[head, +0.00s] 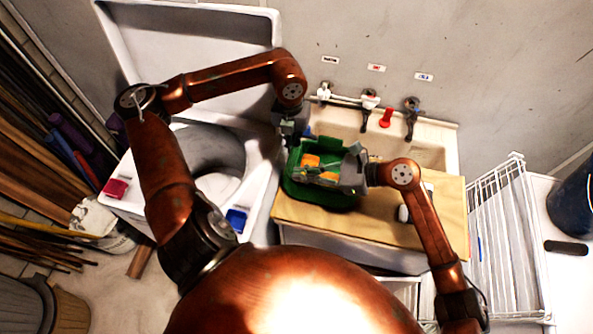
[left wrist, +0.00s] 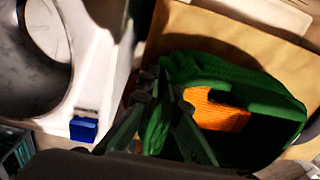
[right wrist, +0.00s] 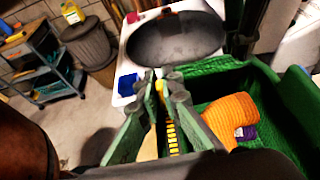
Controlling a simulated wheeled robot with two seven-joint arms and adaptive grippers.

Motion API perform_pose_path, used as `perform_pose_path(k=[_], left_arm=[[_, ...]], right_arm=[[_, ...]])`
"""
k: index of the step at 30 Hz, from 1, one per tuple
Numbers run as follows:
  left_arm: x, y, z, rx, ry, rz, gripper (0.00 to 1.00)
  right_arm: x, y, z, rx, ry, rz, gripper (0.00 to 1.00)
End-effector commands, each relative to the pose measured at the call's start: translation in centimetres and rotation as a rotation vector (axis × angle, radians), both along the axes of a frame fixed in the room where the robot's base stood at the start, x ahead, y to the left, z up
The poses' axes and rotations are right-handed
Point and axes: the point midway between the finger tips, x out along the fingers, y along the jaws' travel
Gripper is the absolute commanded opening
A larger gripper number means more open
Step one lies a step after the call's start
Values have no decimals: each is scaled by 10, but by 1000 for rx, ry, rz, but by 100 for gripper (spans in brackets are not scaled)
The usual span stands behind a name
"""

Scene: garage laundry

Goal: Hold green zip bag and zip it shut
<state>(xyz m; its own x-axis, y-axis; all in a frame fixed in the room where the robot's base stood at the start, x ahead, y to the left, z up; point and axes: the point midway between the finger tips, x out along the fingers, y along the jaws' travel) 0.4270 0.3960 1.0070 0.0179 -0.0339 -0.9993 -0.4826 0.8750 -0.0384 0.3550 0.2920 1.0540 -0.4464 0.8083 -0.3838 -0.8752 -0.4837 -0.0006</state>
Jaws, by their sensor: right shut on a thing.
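The green zip bag (head: 325,197) sits on the wooden board with its top open. Orange things (head: 311,161) show inside. My left gripper (head: 293,134) is at the bag's back left corner; in the left wrist view its fingertips (left wrist: 162,78) are close together with green bag wall between them. My right gripper (head: 345,168) reaches over the bag from the right and hides part of it. In the right wrist view its fingertips (right wrist: 165,76) are shut on a small yellow piece (right wrist: 160,87) at the bag's edge. Yellow zip teeth (right wrist: 172,135) run below it.
The wooden board (head: 300,217) lies across the sink (head: 430,156), with taps behind. Left is a white washer with an open lid (head: 195,40) and a blue box (head: 237,219). A small white object (head: 403,213) is by my right arm. A white wire rack (head: 500,235) stands right.

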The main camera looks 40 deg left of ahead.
Motion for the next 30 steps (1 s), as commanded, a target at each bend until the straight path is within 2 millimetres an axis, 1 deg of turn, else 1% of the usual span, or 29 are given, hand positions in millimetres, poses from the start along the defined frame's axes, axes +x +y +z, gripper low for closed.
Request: perform_pose_path(k=[1,6,9,12,15,17,25,26,30], left_arm=[[0,0,0,1,0,-1,0],[0,0,0,1,0,-1,0],[0,0,0,0,1,-1,0],[0,0,0,0,1,-1,0],[0,0,0,0,1,-1,0],[0,0,0,1,0,-1,0],[0,2,0,4,1,1,0],[0,2,0,5,2,1,0],[0,1,0,3,2,1,0]], right_arm=[[10,-14,-1,-3,-1,-7,0],[35,-59,-2,-4,-1,-9,0],[47,-82,-2,-3,0,-7,0],[55,-98,-2,-3,1,-5,0],[60,-107,-2,-1,-1,-4,0],[61,-109,-2,0,0,-3,0],[61,-110,-2,-1,-1,-3,0],[61,-110,-2,-1,0,-2,7],[61,-110,-2,-1,0,-2,17]])
